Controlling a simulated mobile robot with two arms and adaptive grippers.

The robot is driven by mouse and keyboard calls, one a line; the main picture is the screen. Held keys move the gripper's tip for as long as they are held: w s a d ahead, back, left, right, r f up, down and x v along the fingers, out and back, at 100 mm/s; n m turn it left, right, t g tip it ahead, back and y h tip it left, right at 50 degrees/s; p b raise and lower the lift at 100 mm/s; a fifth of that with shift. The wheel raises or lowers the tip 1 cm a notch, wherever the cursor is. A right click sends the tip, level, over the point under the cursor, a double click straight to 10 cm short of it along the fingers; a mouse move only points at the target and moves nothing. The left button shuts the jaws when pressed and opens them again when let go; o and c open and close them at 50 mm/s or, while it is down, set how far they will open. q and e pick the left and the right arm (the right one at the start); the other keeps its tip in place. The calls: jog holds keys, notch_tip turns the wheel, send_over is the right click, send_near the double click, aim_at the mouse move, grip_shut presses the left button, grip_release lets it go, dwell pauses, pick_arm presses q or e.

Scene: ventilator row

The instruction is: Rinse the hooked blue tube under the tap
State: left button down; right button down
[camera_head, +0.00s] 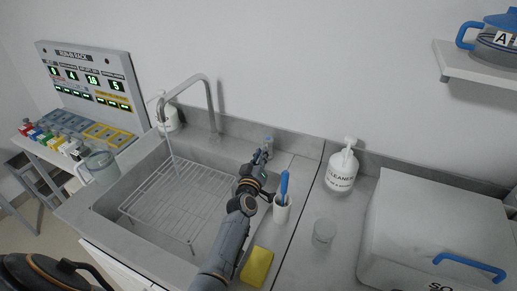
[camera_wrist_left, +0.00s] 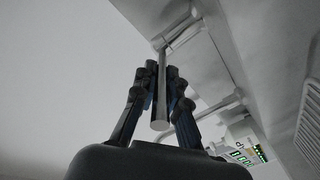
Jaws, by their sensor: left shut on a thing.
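The tap's tall grey spout (camera_head: 210,100) arches over the sink (camera_head: 110,205) at its back. A thin pale line, seemingly water, drops from its end towards the wire rack in the basin. My left gripper (camera_head: 265,156) is at the sink's back right, at a small upright fitting (camera_head: 268,142) that looks like the tap's control. In the left wrist view, my left gripper (camera_wrist_left: 160,92) is shut on a grey bar, seemingly the tap lever (camera_wrist_left: 161,112). I cannot make out the hooked blue tube in either view. My right gripper is not in view.
A white cup (camera_head: 282,212) with a blue-handled tool (camera_head: 284,186) stands close beside my left forearm. A yellow sponge (camera_head: 257,267), a clear cup (camera_head: 324,232) and a cleaner bottle (camera_head: 343,168) are to the right. A clear jug (camera_head: 102,167) stands left of the sink.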

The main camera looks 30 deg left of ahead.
pick_arm(q)
jog(key=shift+d+n+y, duration=0.3)
jog(key=shift+n+y, duration=0.1)
jog(key=shift+y, duration=0.2)
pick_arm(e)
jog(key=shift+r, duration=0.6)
pick_arm(q)
jog(key=c, duration=1.4)
grip_release()
jog(key=shift+a+f, duration=0.1)
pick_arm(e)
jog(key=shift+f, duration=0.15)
